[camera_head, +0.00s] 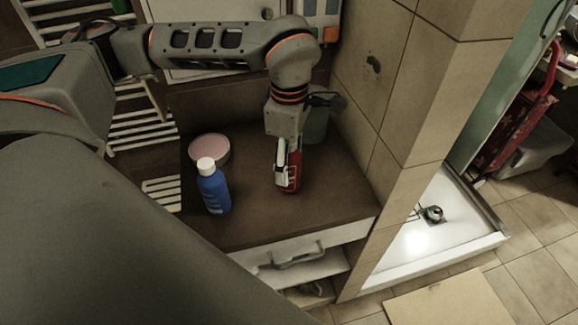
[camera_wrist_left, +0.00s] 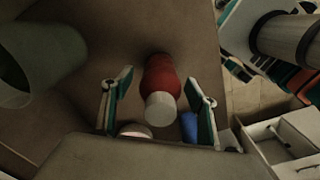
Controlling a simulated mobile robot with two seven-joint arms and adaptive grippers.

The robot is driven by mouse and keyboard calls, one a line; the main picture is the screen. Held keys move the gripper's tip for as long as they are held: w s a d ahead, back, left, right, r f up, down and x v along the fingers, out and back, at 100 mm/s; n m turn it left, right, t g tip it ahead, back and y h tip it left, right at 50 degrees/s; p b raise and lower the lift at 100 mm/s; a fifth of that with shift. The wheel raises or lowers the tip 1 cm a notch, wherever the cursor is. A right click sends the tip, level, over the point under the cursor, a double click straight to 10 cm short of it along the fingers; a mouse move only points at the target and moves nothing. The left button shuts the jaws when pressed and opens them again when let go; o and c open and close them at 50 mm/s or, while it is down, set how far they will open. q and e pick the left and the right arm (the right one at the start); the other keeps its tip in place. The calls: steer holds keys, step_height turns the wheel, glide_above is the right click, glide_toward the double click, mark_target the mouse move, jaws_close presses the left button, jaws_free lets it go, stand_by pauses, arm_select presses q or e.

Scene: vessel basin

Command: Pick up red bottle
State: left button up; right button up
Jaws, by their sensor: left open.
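The red bottle (camera_head: 294,173) stands on the brown countertop, partly hidden behind my left gripper in the head view. In the left wrist view the red bottle (camera_wrist_left: 161,77), with its pale cap toward the camera, shows between the two fingers. My left gripper (camera_head: 283,178) points down at the bottle. In the left wrist view the left gripper (camera_wrist_left: 160,84) is open, one finger to each side of the bottle, with gaps visible. I cannot tell how far the fingertips reach down along it. My right gripper is not in view.
A blue bottle (camera_head: 215,192) with a white cap stands left of the red one, beside a round pink-topped container (camera_head: 210,148). A green container (camera_head: 316,125) stands behind, near the tiled wall (camera_head: 375,95). The countertop (camera_head: 320,212) in front is clear.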

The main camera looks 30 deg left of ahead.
arm_select(q)
steer(key=shift+f, duration=0.4)
steer(key=c, duration=1.3)
steer(key=shift+r, duration=0.1)
steer(key=shift+c, duration=0.2)
step_height(320, 180, up, 20)
steer(key=p, duration=0.1)
